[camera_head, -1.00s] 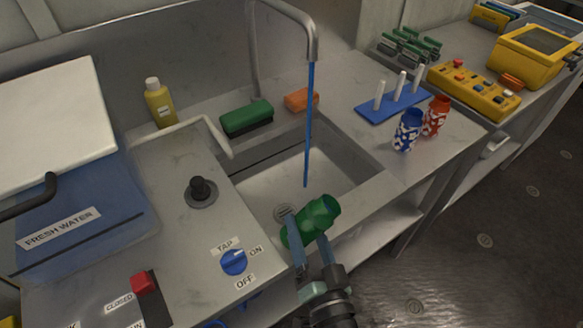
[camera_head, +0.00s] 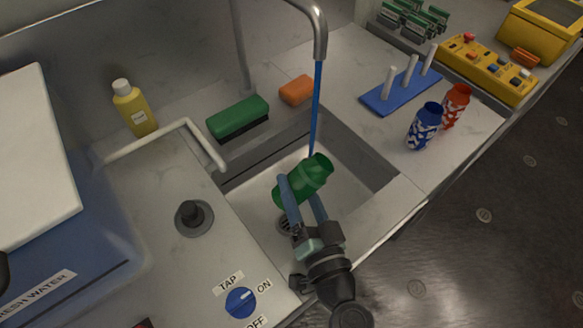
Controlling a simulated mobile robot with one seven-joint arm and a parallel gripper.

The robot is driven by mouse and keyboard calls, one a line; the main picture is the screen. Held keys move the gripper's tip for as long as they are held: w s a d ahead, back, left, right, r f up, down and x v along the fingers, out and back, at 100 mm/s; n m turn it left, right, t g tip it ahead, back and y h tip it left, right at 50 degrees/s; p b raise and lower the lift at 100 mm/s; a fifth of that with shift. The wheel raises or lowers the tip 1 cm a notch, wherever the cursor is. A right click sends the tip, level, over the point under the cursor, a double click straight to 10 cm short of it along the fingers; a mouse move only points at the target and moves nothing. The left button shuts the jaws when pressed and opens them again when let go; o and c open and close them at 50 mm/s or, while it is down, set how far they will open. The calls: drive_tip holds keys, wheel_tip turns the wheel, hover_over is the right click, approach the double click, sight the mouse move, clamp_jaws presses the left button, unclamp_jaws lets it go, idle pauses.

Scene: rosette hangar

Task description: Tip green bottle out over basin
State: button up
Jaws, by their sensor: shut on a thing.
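The green bottle (camera_head: 308,179) is tilted, with its open mouth up and to the right, over the sink basin (camera_head: 350,189). My gripper (camera_head: 299,190) is shut on the bottle from the near side and holds it inside the basin's outline. A blue stream of water (camera_head: 317,105) falls from the tap spout (camera_head: 320,45) to the bottle's upper end. I cannot tell whether the water enters the mouth or passes behind it. The blue tap knob (camera_head: 241,302) has its pointer toward ON. The drain (camera_head: 286,224) is partly hidden by my gripper.
A green brush (camera_head: 237,116) and an orange sponge (camera_head: 296,90) lie behind the basin. A yellow bottle (camera_head: 134,108) stands at the back left. Blue (camera_head: 424,127) and red (camera_head: 455,104) patterned bottles stand right of the basin, near a blue peg rack (camera_head: 400,92).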

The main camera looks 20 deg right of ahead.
drive_tip(key=shift+r+p, duration=0.25)
drive_tip(key=shift+p, duration=0.05)
drive_tip(key=shift+s+r+m+p, duration=0.1)
drive_tip(key=shift+r+m+p, duration=0.15)
drive_tip(key=shift+m+p, duration=0.9)
drive_tip(key=m+p, duration=0.1)
drive_tip(key=p, duration=0.1)
drive_tip(key=m+p, duration=0.4)
drive_tip(key=p, duration=0.1)
drive_tip(key=shift+a+r, duration=0.25)
drive_tip(key=shift+r, duration=0.05)
drive_tip(key=m, duration=0.2)
drive_tip(key=shift+m, duration=0.35)
drive_tip(key=m+p, duration=0.1)
drive_tip(key=m, duration=0.4)
drive_tip(key=shift+r+p, duration=0.2)
drive_tip(key=shift+p, duration=0.15)
